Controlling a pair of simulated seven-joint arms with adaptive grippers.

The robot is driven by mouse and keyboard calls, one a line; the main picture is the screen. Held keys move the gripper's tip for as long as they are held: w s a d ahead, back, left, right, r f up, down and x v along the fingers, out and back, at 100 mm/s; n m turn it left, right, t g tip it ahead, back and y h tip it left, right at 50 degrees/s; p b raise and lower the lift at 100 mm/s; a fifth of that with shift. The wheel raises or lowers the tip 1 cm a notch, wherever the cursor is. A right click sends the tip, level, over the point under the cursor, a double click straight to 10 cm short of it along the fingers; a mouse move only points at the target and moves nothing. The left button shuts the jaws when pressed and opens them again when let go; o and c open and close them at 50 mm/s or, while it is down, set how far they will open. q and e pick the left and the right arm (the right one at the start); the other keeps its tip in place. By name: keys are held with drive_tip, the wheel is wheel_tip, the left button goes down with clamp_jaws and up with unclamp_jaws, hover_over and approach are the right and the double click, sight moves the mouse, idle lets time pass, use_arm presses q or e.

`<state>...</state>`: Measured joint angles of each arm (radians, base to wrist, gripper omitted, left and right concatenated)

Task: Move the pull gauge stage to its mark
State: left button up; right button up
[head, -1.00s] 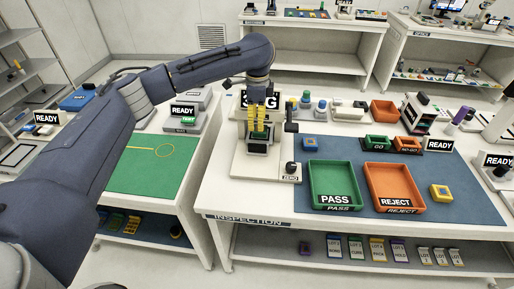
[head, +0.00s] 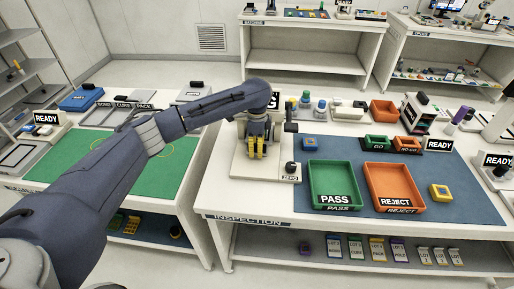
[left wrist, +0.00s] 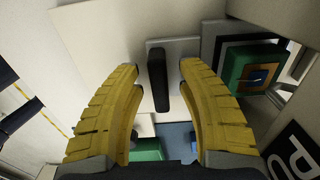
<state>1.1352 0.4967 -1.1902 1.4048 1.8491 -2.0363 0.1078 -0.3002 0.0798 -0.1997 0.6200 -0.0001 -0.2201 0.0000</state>
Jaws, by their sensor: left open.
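The pull gauge (head: 240,172) stands on the inspection table, on a pale base plate, largely hidden by my left gripper and forearm. My left gripper (head: 257,150) hangs over its front part with yellow fingers pointing down. In the left wrist view my left gripper (left wrist: 160,85) is open, with a black upright bar (left wrist: 158,80) between and beyond its fingertips. I cannot tell whether the fingers touch it. A green block with a small orange-and-blue chip (left wrist: 258,76) sits right of the fingers. The mark is not distinguishable. My right gripper is not in view.
Right of the gauge are a ZERO box (head: 291,172), a green PASS tray (head: 334,201) and an orange REJECT tray (head: 394,202). A blue mat (head: 465,195) lies under the trays. A black-topped post (head: 291,127) rises beside the gauge.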

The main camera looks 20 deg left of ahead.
use_arm(q)
drive_tip(key=shift+c, duration=0.4)
clamp_jaws()
